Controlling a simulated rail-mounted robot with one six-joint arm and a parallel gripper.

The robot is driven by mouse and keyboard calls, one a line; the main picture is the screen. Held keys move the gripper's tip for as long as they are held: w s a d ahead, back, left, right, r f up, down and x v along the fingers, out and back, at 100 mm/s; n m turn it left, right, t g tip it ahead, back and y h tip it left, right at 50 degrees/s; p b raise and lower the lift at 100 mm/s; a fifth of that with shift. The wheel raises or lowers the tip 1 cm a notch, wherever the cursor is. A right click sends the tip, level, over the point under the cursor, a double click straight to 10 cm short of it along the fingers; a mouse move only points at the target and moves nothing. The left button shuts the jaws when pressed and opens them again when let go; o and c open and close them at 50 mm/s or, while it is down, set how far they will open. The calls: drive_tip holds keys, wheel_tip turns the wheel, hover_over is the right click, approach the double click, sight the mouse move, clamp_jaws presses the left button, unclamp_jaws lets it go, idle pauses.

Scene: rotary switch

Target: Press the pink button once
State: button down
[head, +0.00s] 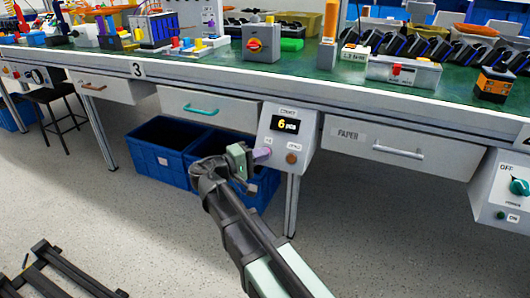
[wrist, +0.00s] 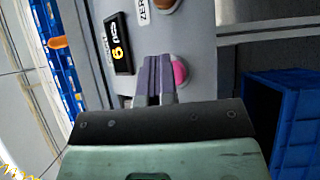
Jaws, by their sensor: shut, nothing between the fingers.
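The counter box (head: 305,148) hangs under the front edge of the workbench, with a display (head: 285,124) reading 6 pcs. In the wrist view, the pink button (wrist: 180,73) shows on the box face just right of my fingers, which partly cover it. In the head view the pink button is hidden behind my fingertips. My gripper (head: 265,153) is shut and empty, its purple fingers (wrist: 159,66) pointing at the box face by the button. I cannot tell whether they touch it.
A brown button (head: 291,158) sits right of my fingertips on the same box. Blue crates (head: 160,160) stand on the floor at left, below a drawer with a teal handle (head: 202,109). A PAPER drawer (head: 385,148) is at right. Open floor lies in front.

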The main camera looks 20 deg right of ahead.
drive_tip(key=shift+s+a+r, duration=0.35)
drive_tip(key=shift+s+a, duration=0.05)
drive_tip(key=shift+s, duration=0.05)
drive_tip(key=shift+p, duration=0.3)
drive_tip(key=s+a+r+p, duration=0.2)
drive_tip(key=s+a, duration=0.1)
drive_tip(key=shift+s+r, duration=0.15)
drive_tip(key=shift+r, duration=0.05)
drive_tip(key=shift+d, duration=0.1)
idle(0.3)
